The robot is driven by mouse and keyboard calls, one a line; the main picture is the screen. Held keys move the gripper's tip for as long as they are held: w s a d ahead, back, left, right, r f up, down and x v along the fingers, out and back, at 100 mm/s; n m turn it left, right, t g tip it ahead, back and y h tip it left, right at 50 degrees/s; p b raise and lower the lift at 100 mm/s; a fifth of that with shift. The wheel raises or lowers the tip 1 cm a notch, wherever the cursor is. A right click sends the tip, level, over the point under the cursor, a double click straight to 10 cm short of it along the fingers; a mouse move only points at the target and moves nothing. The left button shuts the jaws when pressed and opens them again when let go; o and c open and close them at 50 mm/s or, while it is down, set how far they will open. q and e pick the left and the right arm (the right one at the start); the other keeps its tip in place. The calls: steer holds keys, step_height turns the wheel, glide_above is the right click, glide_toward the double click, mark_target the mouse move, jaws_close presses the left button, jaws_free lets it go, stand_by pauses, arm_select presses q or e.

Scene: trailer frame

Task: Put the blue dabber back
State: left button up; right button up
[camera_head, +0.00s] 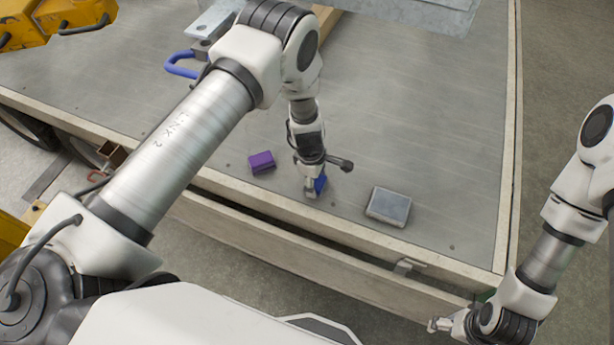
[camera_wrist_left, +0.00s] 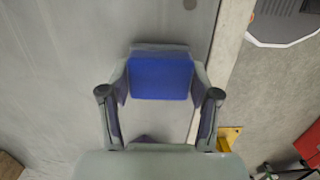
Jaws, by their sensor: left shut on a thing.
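The blue dabber (camera_head: 321,184) is between the fingers of my left gripper (camera_head: 312,190), low over the trailer bed near its front edge. In the left wrist view, the dabber's blue face (camera_wrist_left: 160,77) fills the space between the two fingers (camera_wrist_left: 160,90), which are shut on its sides. I cannot tell whether it touches the bed. My right gripper (camera_head: 440,324) is at the bottom right, by the trailer's front side and away from the dabber; its fingers are too small to read.
A purple block (camera_head: 262,162) lies left of the left gripper. A grey-topped rectangular pad (camera_head: 389,207) lies to its right. A blue-handled clamp (camera_head: 182,66) and metal sheet (camera_head: 430,12) are farther back. The trailer bed (camera_head: 440,130) is clear at the right.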

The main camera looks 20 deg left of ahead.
arm_select(q)
steer(key=shift+a+f, duration=0.25)
steer(key=shift+f, duration=0.15)
steer(key=shift+c, duration=0.5)
steer(key=shift+a+r, duration=0.1)
steer(key=shift+a, duration=0.1)
steer(key=shift+s, duration=0.1)
steer(key=o, duration=1.4)
steer(key=shift+d, duration=0.35)
steer(key=shift+a, duration=0.15)
arm_select(e)
steer(key=shift+a+f, duration=0.2)
steer(key=shift+a, duration=0.15)
